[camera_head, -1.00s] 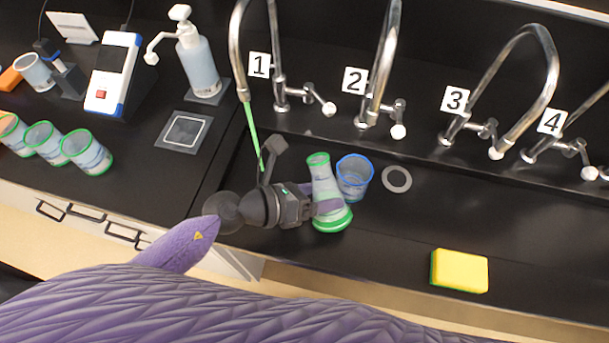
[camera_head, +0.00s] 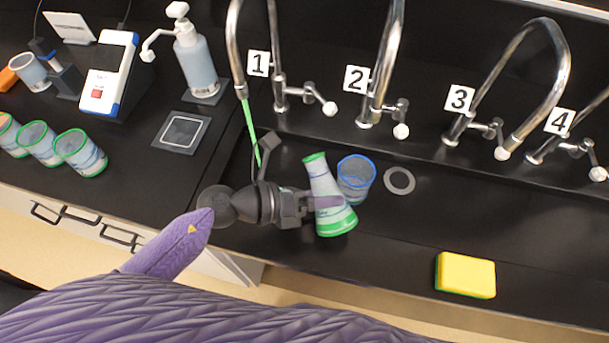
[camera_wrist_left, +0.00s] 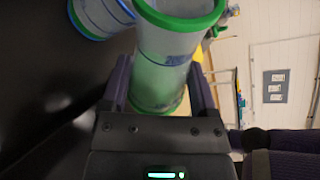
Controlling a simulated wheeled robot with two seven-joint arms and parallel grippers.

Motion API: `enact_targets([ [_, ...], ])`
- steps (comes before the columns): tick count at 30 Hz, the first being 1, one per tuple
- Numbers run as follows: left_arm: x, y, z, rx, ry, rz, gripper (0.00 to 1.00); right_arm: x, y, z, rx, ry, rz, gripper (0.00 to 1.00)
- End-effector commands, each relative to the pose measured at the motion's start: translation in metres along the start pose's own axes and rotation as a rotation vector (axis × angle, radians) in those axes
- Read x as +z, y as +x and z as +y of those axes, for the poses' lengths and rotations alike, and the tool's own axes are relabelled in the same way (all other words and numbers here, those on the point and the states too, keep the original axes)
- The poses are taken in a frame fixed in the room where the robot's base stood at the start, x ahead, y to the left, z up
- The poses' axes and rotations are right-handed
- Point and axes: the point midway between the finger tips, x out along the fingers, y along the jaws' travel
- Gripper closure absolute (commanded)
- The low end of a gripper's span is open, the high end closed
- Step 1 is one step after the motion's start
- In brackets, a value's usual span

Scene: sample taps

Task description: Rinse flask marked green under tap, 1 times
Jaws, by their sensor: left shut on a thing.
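The green-marked flask (camera_head: 329,193) has a green rim and a green base band. My left gripper (camera_head: 318,202) is shut on the flask's body and holds it tilted, with its mouth toward the upper left. In the left wrist view the flask (camera_wrist_left: 165,62) stands between the two fingers. A green stream (camera_head: 250,130) runs down from the spout of tap 1 (camera_head: 240,60), left of the flask and apart from it. Taps 2 (camera_head: 382,70), 3 (camera_head: 510,60) and 4 (camera_head: 573,140) stand to the right. My right gripper is not in view.
A blue-rimmed beaker (camera_head: 355,180) is close behind the flask. A grey ring (camera_head: 399,180) and a yellow sponge (camera_head: 465,275) lie to the right. Several green-rimmed beakers (camera_head: 80,152), a soap pump bottle (camera_head: 195,62) and a square pad (camera_head: 182,131) are on the left counter.

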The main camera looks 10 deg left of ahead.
Motion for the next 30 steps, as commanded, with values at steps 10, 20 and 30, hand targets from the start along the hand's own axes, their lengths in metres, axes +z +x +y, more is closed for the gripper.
enact_targets([
  [10,-0.0019,0.0008,0.0007,-0.016,-0.044,0.004,0.81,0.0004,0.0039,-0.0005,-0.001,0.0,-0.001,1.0],
  [20,-0.0037,0.0015,0.001,-0.031,-0.086,0.009,0.81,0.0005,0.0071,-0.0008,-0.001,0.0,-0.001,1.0],
  [30,-0.0052,0.0022,0.0012,-0.048,-0.129,0.015,0.81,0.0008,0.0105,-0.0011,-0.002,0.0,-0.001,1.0],
])
